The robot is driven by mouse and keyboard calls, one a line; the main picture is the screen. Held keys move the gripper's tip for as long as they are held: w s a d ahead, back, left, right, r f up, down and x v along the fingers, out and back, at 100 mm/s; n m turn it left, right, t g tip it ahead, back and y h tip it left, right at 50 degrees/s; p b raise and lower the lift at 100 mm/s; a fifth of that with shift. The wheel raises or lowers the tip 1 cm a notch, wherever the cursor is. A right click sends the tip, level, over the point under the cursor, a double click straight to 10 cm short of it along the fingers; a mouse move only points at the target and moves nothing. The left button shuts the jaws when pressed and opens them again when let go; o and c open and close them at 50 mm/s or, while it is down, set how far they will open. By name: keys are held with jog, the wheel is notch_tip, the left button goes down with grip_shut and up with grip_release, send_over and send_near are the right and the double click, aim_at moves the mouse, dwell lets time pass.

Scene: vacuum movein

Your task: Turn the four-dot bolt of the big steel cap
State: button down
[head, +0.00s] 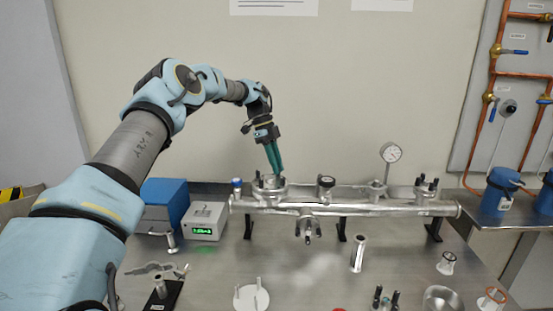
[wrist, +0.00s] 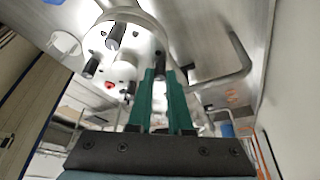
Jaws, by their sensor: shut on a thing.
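The big steel cap (head: 271,187) sits on the left end of the long steel manifold. It fills the upper left of the wrist view (wrist: 98,38) as a pale round plate with several dark bolts. My gripper (head: 277,172) comes down on it from above with two green fingers. In the wrist view my gripper (wrist: 160,72) is shut on a bolt at the cap's right edge, mostly hidden between the fingertips. Another dark bolt (wrist: 115,35) and a further one (wrist: 92,65) stand clear of the fingers. Dot marks are too small to read, so I cannot tell which bolt is held.
The manifold (head: 340,205) runs right, with a round gauge (head: 391,153) standing above it. A grey box with green display (head: 206,220) and a blue box (head: 165,205) stand left. Loose parts, including a white disc with posts (head: 251,297), lie on the front table.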

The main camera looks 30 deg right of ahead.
jog(key=shift+w+r+m+p, duration=0.1)
jog(key=shift+m+p, duration=0.25)
jog(key=shift+m, duration=0.25)
jog(key=c, duration=1.1)
grip_release()
